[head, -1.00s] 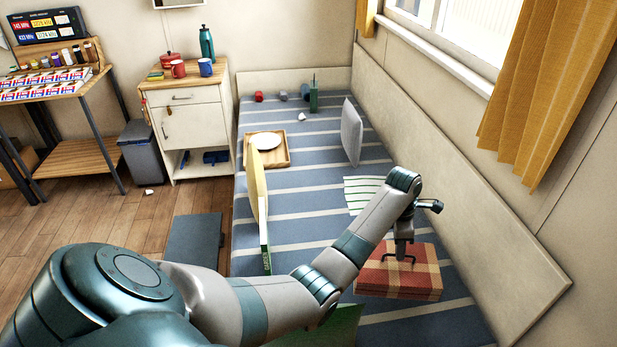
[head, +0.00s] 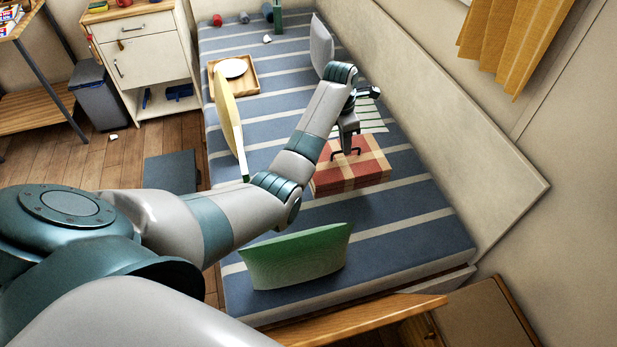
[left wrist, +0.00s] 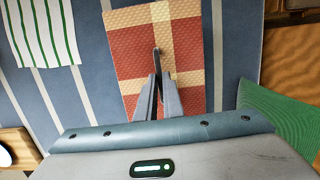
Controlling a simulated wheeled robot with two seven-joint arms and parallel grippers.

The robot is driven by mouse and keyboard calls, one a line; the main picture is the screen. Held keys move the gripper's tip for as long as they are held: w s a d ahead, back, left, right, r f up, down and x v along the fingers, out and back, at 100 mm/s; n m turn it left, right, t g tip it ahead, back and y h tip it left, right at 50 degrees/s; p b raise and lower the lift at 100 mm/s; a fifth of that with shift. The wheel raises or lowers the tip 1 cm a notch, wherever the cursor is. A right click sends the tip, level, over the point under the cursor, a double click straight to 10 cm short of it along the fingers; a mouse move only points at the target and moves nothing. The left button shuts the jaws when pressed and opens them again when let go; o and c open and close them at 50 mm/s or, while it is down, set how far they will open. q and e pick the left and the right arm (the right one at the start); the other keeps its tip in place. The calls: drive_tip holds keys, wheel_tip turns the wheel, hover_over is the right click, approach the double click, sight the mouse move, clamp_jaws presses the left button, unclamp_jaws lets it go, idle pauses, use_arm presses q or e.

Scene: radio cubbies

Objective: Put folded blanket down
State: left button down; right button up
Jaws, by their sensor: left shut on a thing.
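The folded blanket (head: 368,172), red-orange and cream plaid, is at the middle to right side of the striped bed (head: 420,215). My left gripper (head: 346,152) reaches down onto its top and is shut on it. In the left wrist view the fingers (left wrist: 157,60) are close together over the plaid cloth (left wrist: 185,50). Whether the blanket's underside rests fully on the bed is hard to tell. My right gripper is out of view.
A white and green striped cloth (head: 375,118) lies just beyond the blanket. A green cushion (head: 297,257) is at the near end, a yellow panel-like cushion (head: 228,125) at the left edge. A wooden tray (head: 249,88) with a white plate lies farther back. A wall runs along the right.

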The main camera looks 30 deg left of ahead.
use_arm(q)
drive_tip(key=s+a+f, duration=0.1)
drive_tip(key=a+f, duration=0.1)
drive_tip(key=a, duration=0.1)
drive_tip(key=a+f, duration=0.2)
drive_tip(key=a, duration=0.2)
drive_tip(key=s+a+f, duration=0.1)
drive_tip(key=a+f, duration=0.2)
drive_tip(key=a, duration=0.1)
drive_tip(key=shift+s+a, duration=0.2)
drive_tip(key=shift+s, duration=0.15)
wheel_tip(320, 180, down, 3)
drive_tip(key=shift+f, duration=0.45)
